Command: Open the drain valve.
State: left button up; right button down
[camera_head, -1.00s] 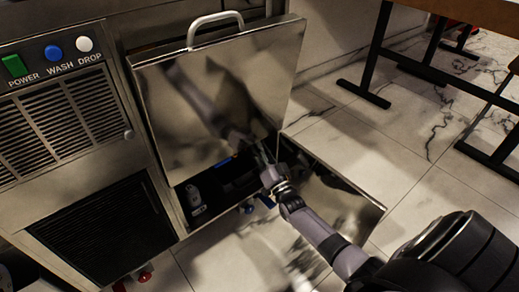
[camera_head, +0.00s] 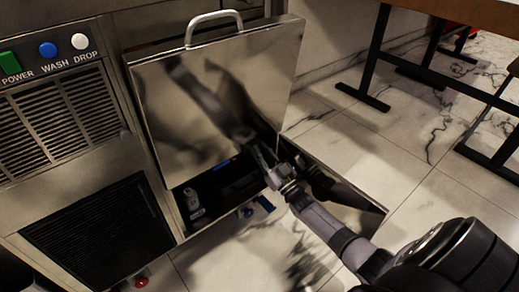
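My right arm comes in from the lower right, and its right gripper (camera_head: 262,156) is in front of the lower right part of the shiny steel panel. The gripper is small and dark here, and I cannot tell if its fingers are apart. A red knob (camera_head: 142,281) is low at the left. I cannot tell which of these is the drain valve. The gripper appears apart from all of them. My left gripper is out of view.
The steel panel (camera_head: 215,85) with a handle (camera_head: 214,18) stands above a dark cabinet opening. A whitish object (camera_head: 193,200) is inside. An open steel door (camera_head: 345,198) lies behind my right arm. A table (camera_head: 470,12) stands at the upper right; tiled floor is clear between.

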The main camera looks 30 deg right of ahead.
jog(key=shift+f, duration=0.1)
jog(key=c, duration=1.9)
grip_release()
jog(key=v, duration=1.2)
